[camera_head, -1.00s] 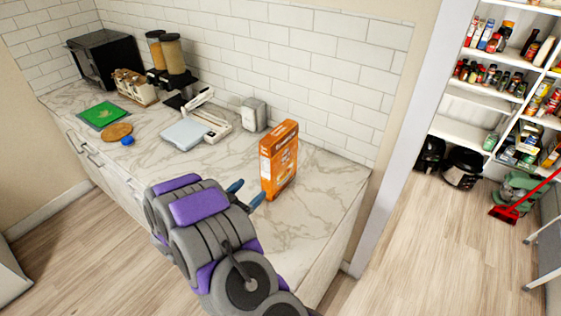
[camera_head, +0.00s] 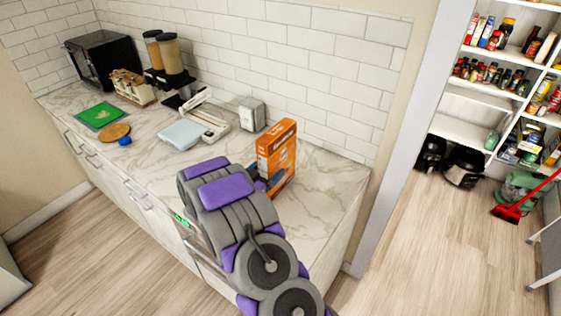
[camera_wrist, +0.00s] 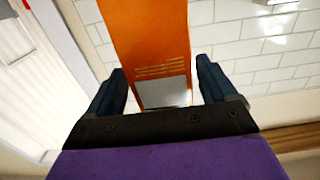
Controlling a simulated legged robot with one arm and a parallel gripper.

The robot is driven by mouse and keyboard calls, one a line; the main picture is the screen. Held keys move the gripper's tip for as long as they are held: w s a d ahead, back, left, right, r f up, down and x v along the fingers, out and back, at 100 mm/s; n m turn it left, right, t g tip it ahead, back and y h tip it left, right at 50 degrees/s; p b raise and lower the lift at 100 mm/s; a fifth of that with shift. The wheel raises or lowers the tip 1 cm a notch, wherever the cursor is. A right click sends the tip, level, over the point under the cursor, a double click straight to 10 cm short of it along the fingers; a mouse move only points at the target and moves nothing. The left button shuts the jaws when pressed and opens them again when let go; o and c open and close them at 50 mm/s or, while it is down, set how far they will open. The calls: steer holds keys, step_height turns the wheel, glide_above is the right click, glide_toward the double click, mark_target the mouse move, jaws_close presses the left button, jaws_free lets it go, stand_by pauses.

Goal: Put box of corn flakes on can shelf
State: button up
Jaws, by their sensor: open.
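The orange box of corn flakes (camera_head: 281,158) stands upright on the marble counter near its right end. In the wrist view the box (camera_wrist: 148,42) rises between the two fingers of my gripper (camera_wrist: 165,90). The gripper is open, with a finger on each side of the box and a gap showing on both sides. In the head view my arm hides the lower left of the box and most of the gripper. The shelving (camera_head: 492,93) is in the recess at the right, with several cans, jars and bottles on its boards.
The counter (camera_head: 318,205) is bare around the box. A napkin dispenser (camera_head: 252,114), a white scale-like device (camera_head: 182,134) and cereal dispensers (camera_head: 172,55) stand further left. A wall edge (camera_head: 401,140) separates counter and shelving. A red broom (camera_head: 507,213) is on the floor at right.

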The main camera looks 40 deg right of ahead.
steer(key=shift+w+d+r, duration=0.2)
steer(key=shift+w+d, duration=0.05)
steer(key=shift+w, duration=0.15)
steer(key=x, duration=0.2)
steer(key=shift+d+f, duration=0.1)
steer(key=shift+d, duration=0.5)
steer(key=shift+c, duration=1.4)
steer(key=shift+a, duration=0.65)
steer(key=c, duration=0.3)
steer(key=shift+a, duration=0.3)
steer(key=c, duration=0.3)
steer(key=shift+d, duration=0.65)
steer(key=c, duration=0.5)
